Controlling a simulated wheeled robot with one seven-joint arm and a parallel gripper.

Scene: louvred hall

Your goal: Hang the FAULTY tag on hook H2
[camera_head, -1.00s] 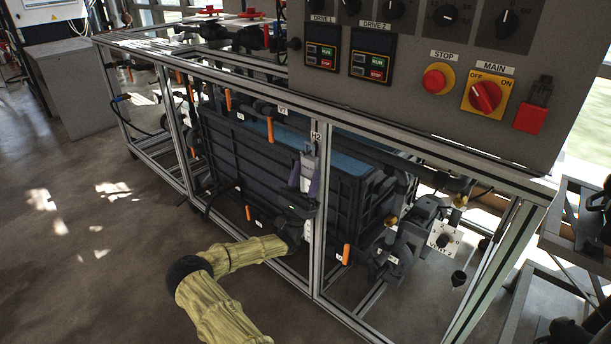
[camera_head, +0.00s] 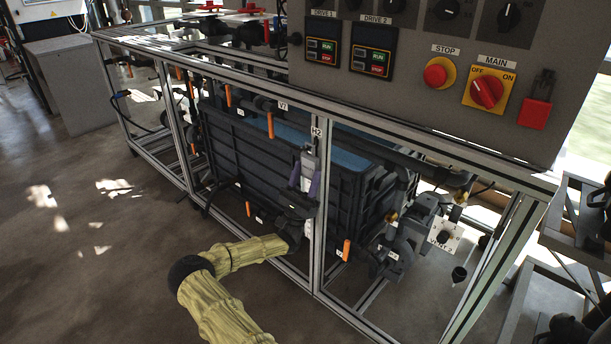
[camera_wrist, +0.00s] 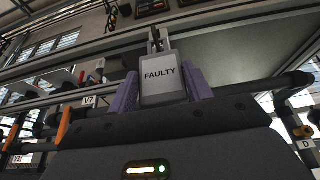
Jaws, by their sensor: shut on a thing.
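The FAULTY tag (camera_wrist: 162,85) is a pale grey plate with dark lettering, facing the wrist camera and upright. My gripper (camera_wrist: 162,90) is shut on it, with a purple finger along each side. In the head view the tag (camera_head: 308,164) and my gripper (camera_head: 304,180) are at the front frame post, just below the H2 label (camera_head: 316,132). Thin metal parts (camera_wrist: 156,42) stand above the tag in the wrist view. I cannot tell which belong to hook H2 or whether the tag's top is on the hook.
The aluminium frame post (camera_head: 321,220) is close beside my gripper. A dark ribbed tank (camera_head: 245,155) stands behind it. An orange handle (camera_head: 270,125) hangs to the left near the V7 label (camera_head: 283,106). The control panel (camera_head: 420,95) overhangs at upper right. The floor in front is clear.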

